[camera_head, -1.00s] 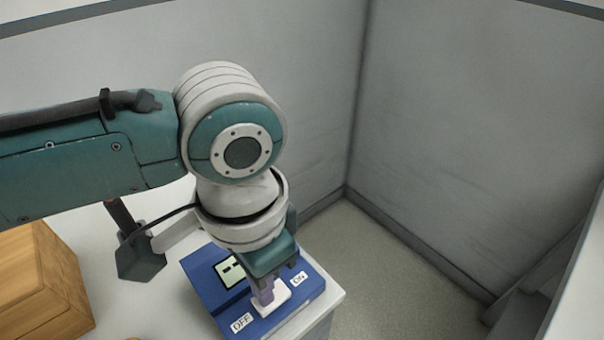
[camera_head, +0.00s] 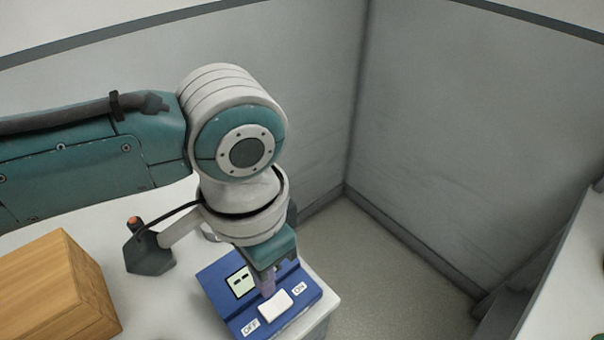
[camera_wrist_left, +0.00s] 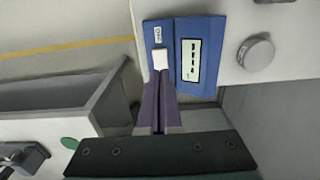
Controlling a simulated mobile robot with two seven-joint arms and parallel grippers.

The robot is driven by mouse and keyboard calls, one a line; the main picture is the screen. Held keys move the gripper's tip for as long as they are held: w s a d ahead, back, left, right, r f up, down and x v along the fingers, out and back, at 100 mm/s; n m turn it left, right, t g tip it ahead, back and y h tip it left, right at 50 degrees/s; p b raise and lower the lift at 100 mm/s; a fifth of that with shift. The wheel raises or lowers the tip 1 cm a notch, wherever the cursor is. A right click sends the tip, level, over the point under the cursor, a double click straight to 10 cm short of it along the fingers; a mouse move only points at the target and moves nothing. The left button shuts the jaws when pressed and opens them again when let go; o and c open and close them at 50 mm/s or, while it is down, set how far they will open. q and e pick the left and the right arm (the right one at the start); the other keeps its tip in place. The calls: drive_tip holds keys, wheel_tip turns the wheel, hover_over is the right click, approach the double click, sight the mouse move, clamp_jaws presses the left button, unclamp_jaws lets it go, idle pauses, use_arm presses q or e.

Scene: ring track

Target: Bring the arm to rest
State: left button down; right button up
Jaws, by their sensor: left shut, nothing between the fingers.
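My left arm comes in from the left in the head view and bends down at the wrist. My left gripper (camera_head: 268,290) is shut and empty, pointing down at a blue switch box (camera_head: 228,312). The box has a white rocker switch (camera_head: 275,305) between OFF and ON labels, and a small display (camera_head: 240,282). In the left wrist view, the closed fingertips (camera_wrist_left: 160,78) appear right at the white switch (camera_wrist_left: 160,58). I cannot tell whether they touch it. My right gripper is not in view.
The box sits near the corner of a white table (camera_head: 185,305). A wooden block (camera_head: 50,290) stands at the left, with a dark stand with an orange top (camera_head: 150,258) behind it. Grey partition walls (camera_head: 440,130) meet behind open floor (camera_head: 385,270).

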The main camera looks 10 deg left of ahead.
use_arm(q)
drive_tip(key=s+d+r+n+t+h, duration=0.1)
drive_tip(key=s+d+r+h, duration=0.2)
drive_tip(key=s+d, duration=0.25)
drive_tip(key=s+a+r+n+t+y, duration=0.15)
drive_tip(key=s+a, duration=0.25)
drive_tip(key=a, duration=0.4)
drive_tip(key=s+a+r+n+t+y, duration=0.1)
drive_tip(key=s+a+r+n+y, duration=0.15)
drive_tip(key=a, duration=0.45)
wheel_tip(320, 180, up, 35)
drive_tip(key=h+p, duration=0.1)
drive_tip(key=p, duration=3.3)
drive_tip(key=shift+n+p, duration=0.3)
drive_tip(key=shift+p, duration=0.1)
drive_tip(key=shift+s+d, duration=0.1)
